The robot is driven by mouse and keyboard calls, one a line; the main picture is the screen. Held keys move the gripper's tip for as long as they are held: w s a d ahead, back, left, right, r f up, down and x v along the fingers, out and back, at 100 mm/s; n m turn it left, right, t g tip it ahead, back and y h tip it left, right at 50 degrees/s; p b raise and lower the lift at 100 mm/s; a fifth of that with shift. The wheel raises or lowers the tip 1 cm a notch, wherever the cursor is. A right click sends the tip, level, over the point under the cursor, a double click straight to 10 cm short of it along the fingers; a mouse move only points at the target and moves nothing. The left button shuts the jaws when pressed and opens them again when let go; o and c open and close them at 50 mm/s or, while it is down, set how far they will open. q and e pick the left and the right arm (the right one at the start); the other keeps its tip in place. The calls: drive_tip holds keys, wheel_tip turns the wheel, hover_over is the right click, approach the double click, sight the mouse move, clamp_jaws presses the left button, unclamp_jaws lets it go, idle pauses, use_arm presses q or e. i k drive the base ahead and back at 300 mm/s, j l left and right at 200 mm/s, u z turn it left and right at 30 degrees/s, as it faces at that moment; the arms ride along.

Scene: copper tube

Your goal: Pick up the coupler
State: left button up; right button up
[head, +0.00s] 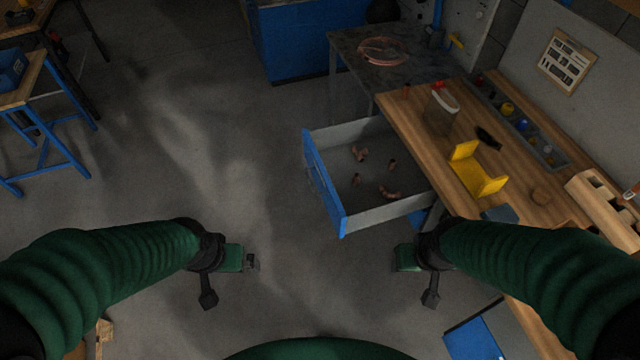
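Several small copper fittings lie apart on the floor of an open blue-fronted drawer (323,180). Two are short and straight, like a coupler: one small fitting (391,164) right of the middle and another small fitting (356,180) nearer the drawer front. A branched or bent fitting (360,154) lies at the back and a curved one (389,193) nearer to me. They are too small to identify surely. My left gripper (253,262) is over the floor, left of and nearer than the drawer. My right gripper (400,258) is just on the near side of the drawer. Neither touches a fitting.
A wooden workbench (408,105) extends along the right, with a yellow bracket (479,172) and a clear container (441,112) on it. A copper coil (383,51) lies on the dark table behind. The floor left of the drawer is clear.

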sight(393, 161)
drive_tip(key=i+j+z, duration=0.1)
drive_tip(key=z, duration=0.3)
drive_tip(key=i+j+z, duration=0.2)
drive_tip(key=z, duration=0.2)
drive_tip(key=i+j+z, duration=0.25)
drive_tip(key=z, duration=0.15)
drive_tip(key=i+j, duration=0.15)
drive_tip(key=j, duration=0.2)
drive_tip(key=i+j+z, duration=0.1)
drive_tip(key=j, duration=0.3)
drive_tip(key=i+j, duration=0.25)
drive_tip(key=i+j+z, duration=0.1)
drive_tip(key=j, duration=0.4)
drive_tip(key=i+j, duration=0.2)
drive_tip(key=j, duration=0.2)
drive_tip(key=i+j+z, duration=0.1)
drive_tip(key=j, duration=0.25)
drive_tip(key=i, duration=0.05)
